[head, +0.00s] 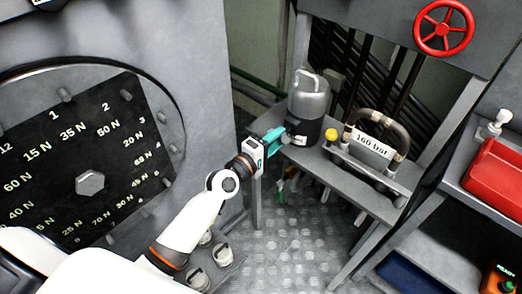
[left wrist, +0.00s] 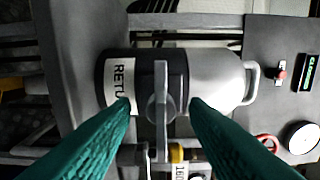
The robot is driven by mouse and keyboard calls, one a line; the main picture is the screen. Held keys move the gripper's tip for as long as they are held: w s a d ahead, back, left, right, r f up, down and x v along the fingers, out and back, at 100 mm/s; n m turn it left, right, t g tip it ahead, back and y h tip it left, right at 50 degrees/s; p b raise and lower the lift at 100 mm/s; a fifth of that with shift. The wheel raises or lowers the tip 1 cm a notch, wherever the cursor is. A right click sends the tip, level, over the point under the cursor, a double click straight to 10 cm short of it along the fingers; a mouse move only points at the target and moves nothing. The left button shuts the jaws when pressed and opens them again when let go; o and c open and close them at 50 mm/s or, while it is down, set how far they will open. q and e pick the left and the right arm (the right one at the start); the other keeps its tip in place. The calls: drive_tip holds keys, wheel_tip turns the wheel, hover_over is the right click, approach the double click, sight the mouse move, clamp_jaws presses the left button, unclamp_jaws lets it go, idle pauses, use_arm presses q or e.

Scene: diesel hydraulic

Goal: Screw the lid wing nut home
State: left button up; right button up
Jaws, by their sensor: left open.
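The wing nut (left wrist: 161,120) is a grey bar with a round hub in the left wrist view, on the side of a canister with a silver top (left wrist: 215,82) and a dark lower part. In the head view the canister (head: 308,97) stands upright on a grey shelf. My left gripper (head: 277,137) is at its left side, with teal fingers. In the left wrist view the open fingers (left wrist: 160,103) lie either side of the wing nut's hub, with gaps visible. Their distance in depth is hard to tell. The nut is not clearly visible in the head view. My right gripper is not in view.
A hose assembly with a "160 bar" plate (head: 371,146) and a yellow cap (head: 330,135) sit right of the canister. A red handwheel (head: 444,27) is above right. A large dial panel (head: 90,150) stands left.

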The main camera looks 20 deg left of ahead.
use_arm(q)
drive_tip(key=b+v, duration=0.1)
drive_tip(key=v, duration=0.9)
drive_tip(key=shift+s, duration=0.2)
